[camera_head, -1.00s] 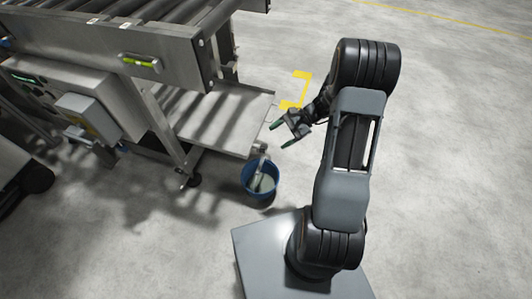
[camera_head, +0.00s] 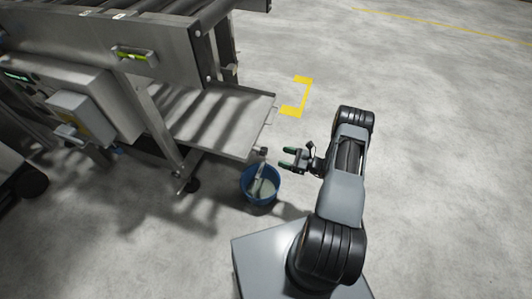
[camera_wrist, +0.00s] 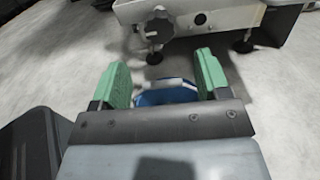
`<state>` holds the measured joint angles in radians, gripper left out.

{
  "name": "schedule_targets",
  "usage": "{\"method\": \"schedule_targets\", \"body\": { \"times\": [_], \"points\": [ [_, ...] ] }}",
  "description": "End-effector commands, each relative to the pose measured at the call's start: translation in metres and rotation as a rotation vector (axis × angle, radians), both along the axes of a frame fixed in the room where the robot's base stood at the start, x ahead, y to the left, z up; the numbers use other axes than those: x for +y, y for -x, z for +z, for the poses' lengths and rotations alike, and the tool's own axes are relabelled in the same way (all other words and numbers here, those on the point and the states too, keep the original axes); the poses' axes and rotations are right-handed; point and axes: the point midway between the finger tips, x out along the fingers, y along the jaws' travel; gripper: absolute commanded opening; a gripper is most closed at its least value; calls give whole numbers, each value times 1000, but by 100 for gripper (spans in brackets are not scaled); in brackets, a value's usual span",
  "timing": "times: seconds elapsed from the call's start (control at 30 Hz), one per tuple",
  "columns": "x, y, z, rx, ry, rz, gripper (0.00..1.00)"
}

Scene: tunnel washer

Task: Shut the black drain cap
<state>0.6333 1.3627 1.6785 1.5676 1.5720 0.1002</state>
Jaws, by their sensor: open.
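The drain fitting (camera_head: 263,151) sits at the front corner of the metal tray, above the bucket.
A blue bucket (camera_head: 246,191) with a light tool or tube in it stands on the floor under the tray corner. The metal tray (camera_head: 215,130) extends left under the roller conveyor (camera_head: 165,45). The floor to the right is clear.

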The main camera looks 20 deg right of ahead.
Motion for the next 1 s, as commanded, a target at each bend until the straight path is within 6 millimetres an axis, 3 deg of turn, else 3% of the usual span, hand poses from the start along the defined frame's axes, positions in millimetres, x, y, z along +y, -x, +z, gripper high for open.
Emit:
{"method": "schedule_targets", "body": {
  "times": [0.1,0.4,0.63,1.0],
  "points": [
    [21,-14,-2,1,1,6,69],
    [58,-41,-1,-1,1,4,69],
    [69,-50,-1,1,0,2,69],
    [71,-51,0,1,1,2,67]
  ]
}}
